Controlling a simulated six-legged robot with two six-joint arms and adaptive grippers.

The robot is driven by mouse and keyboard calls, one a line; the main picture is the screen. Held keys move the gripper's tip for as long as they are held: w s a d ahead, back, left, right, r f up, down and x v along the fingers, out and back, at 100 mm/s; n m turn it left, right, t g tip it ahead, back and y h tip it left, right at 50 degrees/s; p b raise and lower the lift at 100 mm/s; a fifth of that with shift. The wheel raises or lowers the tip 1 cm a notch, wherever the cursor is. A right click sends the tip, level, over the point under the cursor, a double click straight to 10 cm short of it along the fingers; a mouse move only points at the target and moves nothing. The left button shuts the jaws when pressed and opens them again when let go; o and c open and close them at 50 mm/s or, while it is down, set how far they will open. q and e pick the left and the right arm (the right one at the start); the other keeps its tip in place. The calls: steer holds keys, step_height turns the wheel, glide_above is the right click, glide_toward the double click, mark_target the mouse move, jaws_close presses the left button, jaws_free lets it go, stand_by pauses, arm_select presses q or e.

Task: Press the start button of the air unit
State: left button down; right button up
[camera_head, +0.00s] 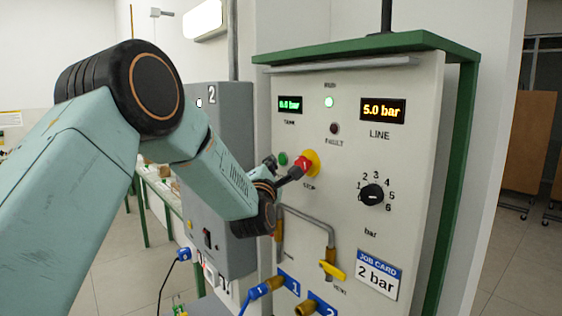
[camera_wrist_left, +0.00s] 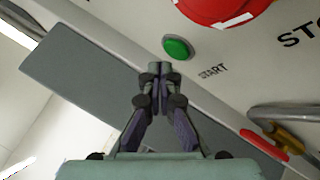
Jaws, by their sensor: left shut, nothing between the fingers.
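The air unit (camera_head: 348,218) is a pale panel in a green frame. Its green start button (camera_head: 283,159) sits left of the red stop knob (camera_head: 304,164) on a yellow disc. In the left wrist view the green button (camera_wrist_left: 177,48), marked START, lies just beyond the fingertips, with the red stop knob (camera_wrist_left: 214,8) above it. My left gripper (camera_head: 284,169) is shut and empty, close to the button. In the wrist view its closed tips (camera_wrist_left: 160,70) sit just below the button and slightly left; I cannot tell how large the gap is. My right gripper is not in view.
The line display (camera_head: 383,110) reads 5.0 bar; the job card (camera_head: 377,273) says 2 bar. A green lamp (camera_head: 329,102) is lit; the fault lamp (camera_head: 334,128) is dark. A pressure dial (camera_head: 372,195) and yellow valve handle (camera_head: 332,270) are lower down. A grey cabinet (camera_head: 226,125) stands left.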

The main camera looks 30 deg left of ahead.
arm_select(q)
steer(key=shift+s, duration=0.1)
steer(key=s, duration=0.1)
steer(key=s+a, duration=0.1)
steer(key=s, duration=0.2)
steer(key=shift+s+a, duration=0.2)
steer(key=shift+a, duration=0.2)
stand_by(0.7)
